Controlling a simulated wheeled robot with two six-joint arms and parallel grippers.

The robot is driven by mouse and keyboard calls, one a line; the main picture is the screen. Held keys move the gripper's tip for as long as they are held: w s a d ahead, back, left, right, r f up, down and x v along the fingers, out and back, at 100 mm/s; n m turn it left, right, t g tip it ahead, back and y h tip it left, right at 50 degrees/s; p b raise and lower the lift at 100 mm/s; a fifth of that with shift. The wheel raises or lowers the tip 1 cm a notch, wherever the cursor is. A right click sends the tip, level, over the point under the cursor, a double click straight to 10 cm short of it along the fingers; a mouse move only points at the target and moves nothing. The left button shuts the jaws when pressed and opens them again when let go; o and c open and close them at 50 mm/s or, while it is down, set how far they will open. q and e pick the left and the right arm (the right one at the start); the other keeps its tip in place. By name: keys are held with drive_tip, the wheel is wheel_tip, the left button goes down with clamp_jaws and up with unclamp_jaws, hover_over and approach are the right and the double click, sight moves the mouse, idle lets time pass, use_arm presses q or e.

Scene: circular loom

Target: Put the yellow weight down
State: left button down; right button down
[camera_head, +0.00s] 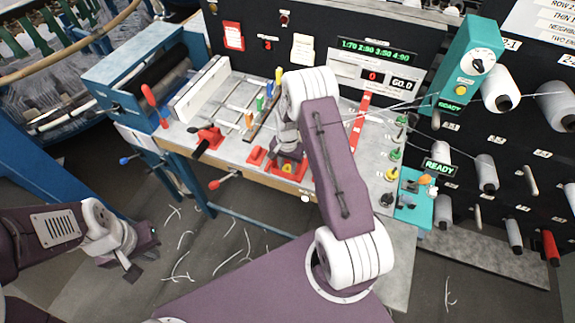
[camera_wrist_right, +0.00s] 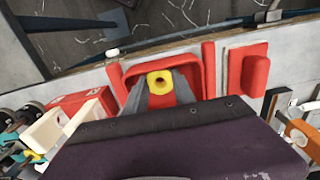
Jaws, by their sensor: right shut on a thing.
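The yellow weight (camera_wrist_right: 160,82) shows as a small ring with a dark hole in the right wrist view. My right gripper (camera_wrist_right: 158,87) is shut on it, with a grey finger on either side. Both are at a red tray (camera_wrist_right: 208,68) at the table's front edge; I cannot tell if the weight touches its floor. In the head view, my right gripper (camera_head: 287,163) points down at this tray and my arm hides part of it. My left gripper (camera_head: 142,252) is open and empty, low on the left, away from the table.
A red block (camera_wrist_right: 249,77) stands beside the tray. On the table (camera_head: 235,152) are red holders, levers and coloured pegs. Another yellow piece (camera_head: 391,174) and green pieces stand right of my arm, near a teal READY box (camera_head: 412,190). Thread scraps lie on the floor.

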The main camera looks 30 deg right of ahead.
drive_tip(key=shift+w+f, duration=0.15)
drive_tip(key=shift+f, duration=0.15)
drive_tip(key=shift+f+b, duration=0.2)
drive_tip(key=shift+b, duration=0.15)
drive_tip(key=c, duration=1)
unclamp_jaws()
drive_tip(key=shift+r, duration=0.15)
drive_tip(key=shift+c, duration=0.2)
